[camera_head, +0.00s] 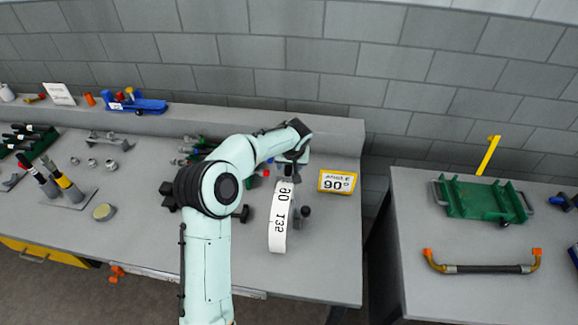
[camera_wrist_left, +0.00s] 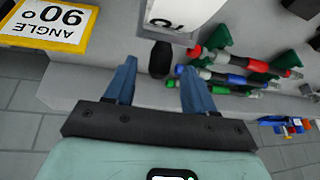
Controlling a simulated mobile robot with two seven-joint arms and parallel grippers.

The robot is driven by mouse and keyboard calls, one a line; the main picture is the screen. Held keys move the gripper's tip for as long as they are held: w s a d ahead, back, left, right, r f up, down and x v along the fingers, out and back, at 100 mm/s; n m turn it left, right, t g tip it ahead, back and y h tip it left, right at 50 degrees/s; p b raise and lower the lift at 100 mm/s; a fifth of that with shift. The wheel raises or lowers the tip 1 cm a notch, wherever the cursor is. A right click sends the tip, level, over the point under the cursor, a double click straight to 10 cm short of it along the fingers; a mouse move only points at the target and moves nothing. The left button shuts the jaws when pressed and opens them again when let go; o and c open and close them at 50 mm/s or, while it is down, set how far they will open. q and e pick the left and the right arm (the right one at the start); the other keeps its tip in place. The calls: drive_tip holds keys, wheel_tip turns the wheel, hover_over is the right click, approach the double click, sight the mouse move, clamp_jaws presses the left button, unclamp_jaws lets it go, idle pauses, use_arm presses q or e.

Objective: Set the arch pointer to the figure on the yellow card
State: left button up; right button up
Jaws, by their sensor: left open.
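The yellow card (camera_head: 338,182) reads "ANGLE 90°" and stands right of the arch in the head view; it also shows upside down in the wrist view (camera_wrist_left: 45,24). The white arch scale (camera_head: 278,238) shows 90 and 135 in the head view, and its end shows at the top of the wrist view (camera_wrist_left: 178,10). A black knob (camera_wrist_left: 160,58) lies beside the arch end in the wrist view, just ahead of and between my left fingertips. My left gripper (camera_wrist_left: 157,80) is open with blue fingers; contact with the knob cannot be told. In the head view it (camera_head: 287,162) is at the arch's far end. The pointer's reading is unclear.
Several hoses with red and blue ends (camera_wrist_left: 235,72) lie close to my right-hand finger in the wrist view. A blue tool (camera_head: 138,105) sits on the back ledge. A second bench holds a green fixture (camera_head: 482,200) and a hose (camera_head: 485,268); a gap separates the benches.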

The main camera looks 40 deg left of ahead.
use_arm(q)
drive_tip(key=shift+x, duration=1.15)
clamp_jaws()
